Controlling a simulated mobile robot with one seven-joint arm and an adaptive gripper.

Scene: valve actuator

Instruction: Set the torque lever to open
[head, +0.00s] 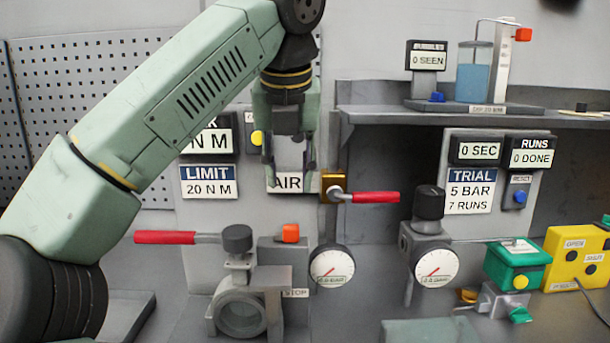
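A lever with a red handle (165,237) points left from a dark round knob (237,238) on top of a grey valve body (240,312). It lies about level, below the "LIMIT 20 N M" sign (208,181). A second red-handled lever (375,197) points right from a brass fitting (333,187) beside the "AIR" label (288,182). No label names either one as the torque lever. My gripper (289,162) hangs with fingers down in front of the AIR label. Its fingers look apart with nothing between them. It touches neither lever.
An orange block (290,233) sits right of the knob. Two dial gauges (331,266) (436,261) stand at centre and right. A green box (512,265) and yellow button box (580,255) are far right. A shelf (380,118) runs behind. My arm covers the upper left.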

